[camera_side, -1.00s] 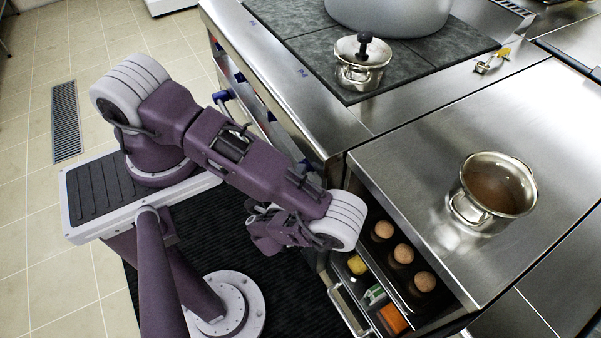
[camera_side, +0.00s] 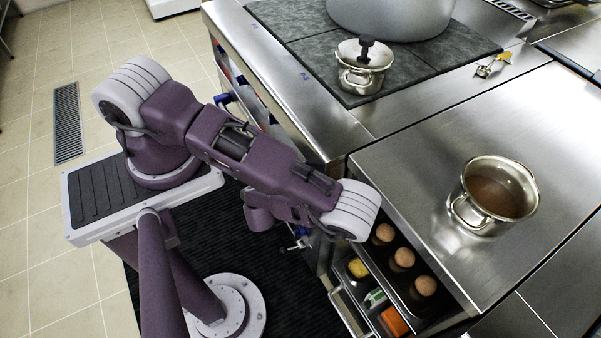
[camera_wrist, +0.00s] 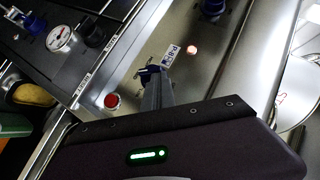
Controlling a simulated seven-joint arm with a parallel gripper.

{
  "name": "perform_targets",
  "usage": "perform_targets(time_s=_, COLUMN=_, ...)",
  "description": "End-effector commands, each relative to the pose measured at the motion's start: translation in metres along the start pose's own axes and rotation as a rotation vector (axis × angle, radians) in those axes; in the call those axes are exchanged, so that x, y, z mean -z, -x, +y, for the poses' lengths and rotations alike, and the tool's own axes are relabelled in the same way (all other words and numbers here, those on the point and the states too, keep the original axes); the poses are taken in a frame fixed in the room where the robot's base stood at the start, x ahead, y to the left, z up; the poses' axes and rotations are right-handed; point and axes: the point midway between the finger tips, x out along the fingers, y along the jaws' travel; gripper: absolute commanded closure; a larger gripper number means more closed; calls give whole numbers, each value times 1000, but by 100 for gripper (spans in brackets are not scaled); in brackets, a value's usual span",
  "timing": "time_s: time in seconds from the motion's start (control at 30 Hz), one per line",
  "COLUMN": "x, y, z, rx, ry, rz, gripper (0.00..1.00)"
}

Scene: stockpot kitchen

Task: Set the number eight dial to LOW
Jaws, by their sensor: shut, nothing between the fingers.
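In the wrist view a label reading roughly "P-8" (camera_wrist: 172,56) sits on the steel front panel, beside a small blue part (camera_wrist: 150,71). This blue part looks like the number eight dial, but it is mostly hidden by my gripper's fingers; its setting cannot be read. My gripper (camera_wrist: 155,88) is shut with nothing held, its fingertips right at the blue part. I cannot tell whether they touch it. In the side view my gripper (camera_side: 299,243) is small, low beside the range front, and the dial is hidden there.
An open drawer (camera_side: 350,310) with eggs and small items juts out close to my wrist. A pot (camera_side: 480,222) stands on the counter above.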

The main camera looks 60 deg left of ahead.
Motion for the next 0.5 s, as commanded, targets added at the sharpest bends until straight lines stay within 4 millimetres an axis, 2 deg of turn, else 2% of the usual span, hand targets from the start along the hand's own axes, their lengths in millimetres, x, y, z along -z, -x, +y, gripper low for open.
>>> perform_targets(time_s=0.5, x=-5, y=-5, z=-12, rx=4, ry=-3, rz=1, gripper=100)
